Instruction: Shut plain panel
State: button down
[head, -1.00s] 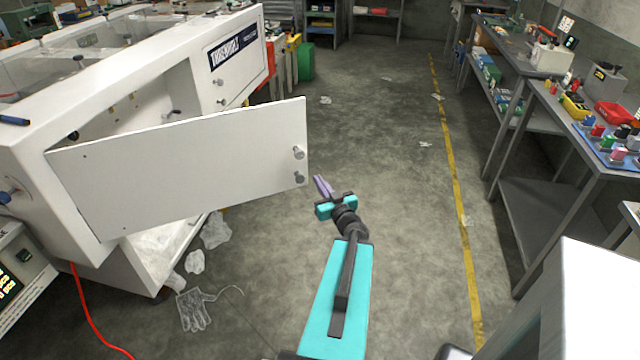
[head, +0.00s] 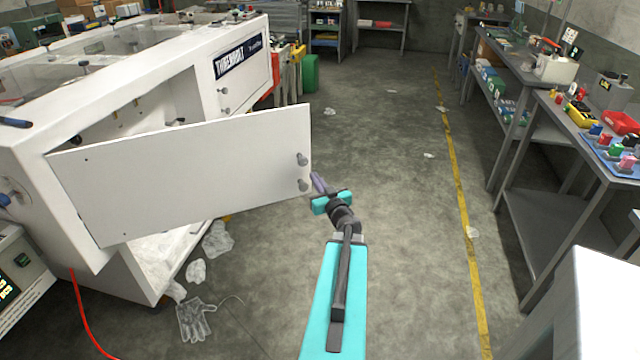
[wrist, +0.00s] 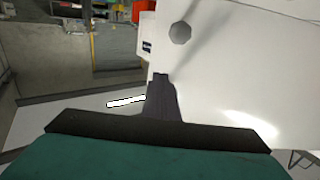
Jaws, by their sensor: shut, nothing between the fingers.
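The plain white panel (head: 190,175) is a door hinged at its left edge on the white cabinet (head: 25,170). It stands swung wide open, with the cabinet opening visible behind it. Two round knobs (head: 303,172) sit near its free right edge. My gripper (head: 318,183) is shut and empty at that free edge, close to the lower knob; I cannot tell whether it touches. In the wrist view the panel (wrist: 240,80) fills the right side, with one knob (wrist: 180,33) ahead of my gripper's fingers (wrist: 160,80).
A second panel with a dark lettered label (head: 240,57) is closed farther along the cabinet. Plastic film and a clear glove (head: 195,318) lie on the floor below. A red cable (head: 85,320) runs down at the left.

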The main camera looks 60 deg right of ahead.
aim_at(308, 168)
jog(key=shift+p+x, duration=0.6)
jog(key=shift+x, duration=2.85)
jog(key=shift+w+d, duration=0.15)
